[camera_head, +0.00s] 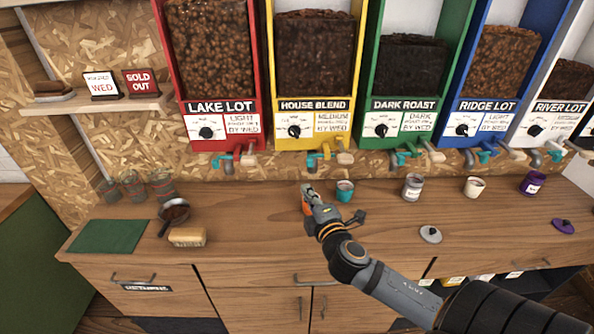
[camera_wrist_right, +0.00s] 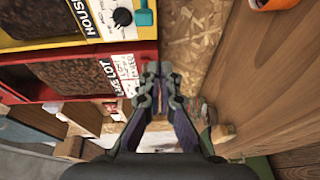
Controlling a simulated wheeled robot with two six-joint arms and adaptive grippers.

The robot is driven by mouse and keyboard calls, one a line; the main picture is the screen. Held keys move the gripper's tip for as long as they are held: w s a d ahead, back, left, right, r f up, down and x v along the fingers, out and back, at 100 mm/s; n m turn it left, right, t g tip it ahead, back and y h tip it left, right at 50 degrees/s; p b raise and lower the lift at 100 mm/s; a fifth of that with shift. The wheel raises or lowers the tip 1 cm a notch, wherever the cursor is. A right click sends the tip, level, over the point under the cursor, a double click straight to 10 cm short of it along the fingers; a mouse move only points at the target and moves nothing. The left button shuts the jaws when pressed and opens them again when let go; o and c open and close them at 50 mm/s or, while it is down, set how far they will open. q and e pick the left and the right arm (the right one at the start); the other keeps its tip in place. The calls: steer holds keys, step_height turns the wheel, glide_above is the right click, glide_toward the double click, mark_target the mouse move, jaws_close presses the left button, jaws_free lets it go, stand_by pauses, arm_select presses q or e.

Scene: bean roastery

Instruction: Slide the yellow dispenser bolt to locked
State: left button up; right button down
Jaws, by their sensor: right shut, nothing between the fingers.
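The yellow dispenser (camera_head: 265,75), labelled House Blend, stands second from the left on the back wall. Beneath its front is a grey outlet with a teal piece (camera_head: 312,161) and a beige block (camera_head: 345,158); which of these is the bolt, and its position, I cannot tell. In the right wrist view the yellow dispenser (camera_wrist_right: 50,40) is at the upper left, with a teal piece (camera_wrist_right: 144,17) at its edge. My right gripper (camera_head: 307,187) is shut and empty, in front of and below the yellow dispenser's outlet, apart from it. It also shows in the right wrist view (camera_wrist_right: 161,72). My left gripper is not in view.
An orange cup (camera_wrist_right: 270,3) is close to my right gripper, and a teal cup (camera_head: 344,194) stands to its right. Red (camera_head: 165,60) and green (camera_head: 365,60) dispensers flank the yellow one. The counter (camera_head: 250,220) has free room left of the gripper.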

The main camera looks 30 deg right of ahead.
steer(key=w+r+p, duration=0.2)
steer(key=w+p, duration=0.2)
steer(key=w, duration=0.6)
steer(key=shift+n+t, duration=0.4)
steer(key=shift+n, duration=0.1)
steer(key=d, duration=0.1)
steer(key=s+d, duration=0.2)
steer(key=d, duration=0.1)
steer(key=shift+s+f, duration=0.1)
steer(key=shift+f, duration=0.05)
